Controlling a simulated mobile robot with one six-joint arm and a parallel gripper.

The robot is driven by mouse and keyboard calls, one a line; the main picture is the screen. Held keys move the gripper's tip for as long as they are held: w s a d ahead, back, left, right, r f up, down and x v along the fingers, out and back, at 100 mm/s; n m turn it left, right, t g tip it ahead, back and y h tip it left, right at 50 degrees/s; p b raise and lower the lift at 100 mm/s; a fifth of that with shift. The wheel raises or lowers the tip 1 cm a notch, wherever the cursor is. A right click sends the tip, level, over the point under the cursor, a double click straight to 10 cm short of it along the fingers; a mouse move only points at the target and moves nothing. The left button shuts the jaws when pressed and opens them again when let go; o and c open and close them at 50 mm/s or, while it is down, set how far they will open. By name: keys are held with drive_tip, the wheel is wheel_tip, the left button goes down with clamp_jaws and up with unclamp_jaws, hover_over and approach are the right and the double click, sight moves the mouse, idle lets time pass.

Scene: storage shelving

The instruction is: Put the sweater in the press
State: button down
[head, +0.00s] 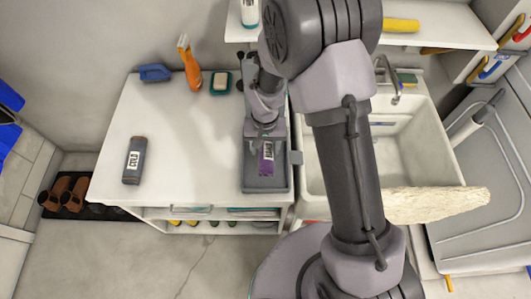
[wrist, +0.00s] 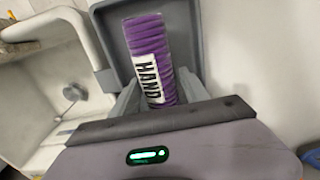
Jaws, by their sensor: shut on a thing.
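A purple ribbed bundle, which looks like the rolled sweater (head: 266,161), has a white label reading "HAND" and also shows in the wrist view (wrist: 147,40). My gripper (head: 266,139) is shut on its near end, one finger on each side. The bundle is over or inside a grey open-topped tray (head: 266,184), possibly the press, at the counter's right edge beside the sink. The tray's grey wall also shows in the wrist view (wrist: 108,45). I cannot tell whether the bundle touches the tray floor.
A white sink (head: 410,150) with a faucet stands right of the tray. The counter's middle is clear.

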sight(266, 153)
drive_tip(key=shift+f+b, duration=0.65)
drive_tip(key=shift+f, duration=0.95)
drive_tip(key=shift+f, duration=0.25)
drive_tip(key=c, duration=0.6)
unclamp_jaws()
drive_tip(key=shift+r, duration=0.1)
drive_tip(key=shift+o, duration=0.2)
